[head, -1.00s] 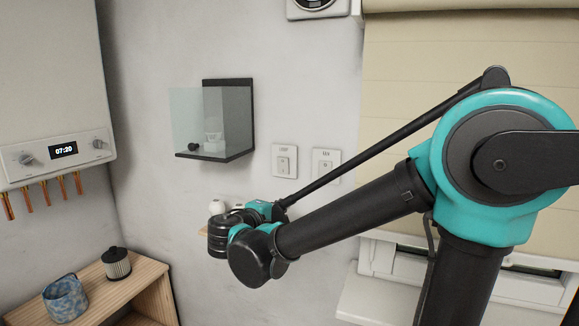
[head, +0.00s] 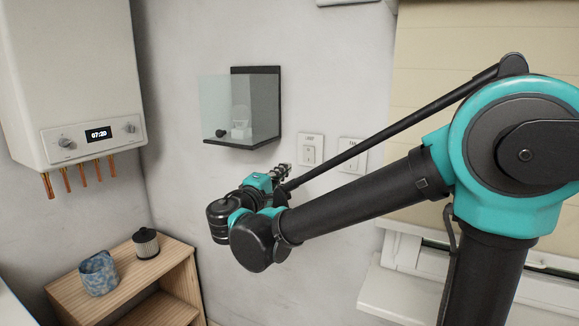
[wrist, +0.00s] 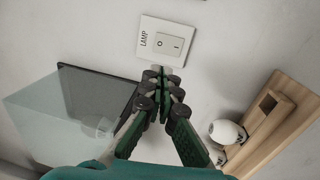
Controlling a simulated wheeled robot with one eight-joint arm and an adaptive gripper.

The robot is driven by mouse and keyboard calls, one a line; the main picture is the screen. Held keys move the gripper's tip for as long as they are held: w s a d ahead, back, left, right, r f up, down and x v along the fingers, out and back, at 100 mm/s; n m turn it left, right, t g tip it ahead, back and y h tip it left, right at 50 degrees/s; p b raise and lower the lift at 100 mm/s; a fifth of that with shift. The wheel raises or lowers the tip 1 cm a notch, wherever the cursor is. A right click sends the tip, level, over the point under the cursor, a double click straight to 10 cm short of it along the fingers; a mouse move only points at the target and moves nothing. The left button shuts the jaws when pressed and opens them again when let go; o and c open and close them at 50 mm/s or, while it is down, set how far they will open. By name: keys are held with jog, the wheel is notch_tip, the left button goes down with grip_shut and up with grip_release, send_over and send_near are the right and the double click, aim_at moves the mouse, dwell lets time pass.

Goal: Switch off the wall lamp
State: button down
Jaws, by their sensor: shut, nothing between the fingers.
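The switch labelled LAMP is a white plate with a rocker marked O and I. It is on the wall near the top middle of the wrist view (wrist: 168,42) and right of the glass box in the head view (head: 311,150). My gripper (wrist: 164,76) is shut and empty, its fingertips just below the lower edge of the plate; I cannot tell if they touch the wall. In the head view my gripper (head: 283,172) is left of and below the plate. Which side of the rocker is pressed in is not clear. No lit lamp shows.
A glass-fronted box (head: 242,105) hangs left of the switch. A second switch plate (head: 352,153) is to its right, partly behind my arm. The wrist view shows a wooden bracket (wrist: 283,115) with a round white object (wrist: 227,132). A wooden shelf (head: 172,272) stands lower left.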

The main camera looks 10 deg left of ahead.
aim_at(307, 149)
jog(key=x, duration=1.2)
jog(key=shift+w, duration=0.2)
jog(key=shift+w+d+r, duration=0.2)
jog(key=shift+w+r, duration=0.05)
jog(key=shift+w, duration=0.1)
jog(key=shift+s, duration=0.1)
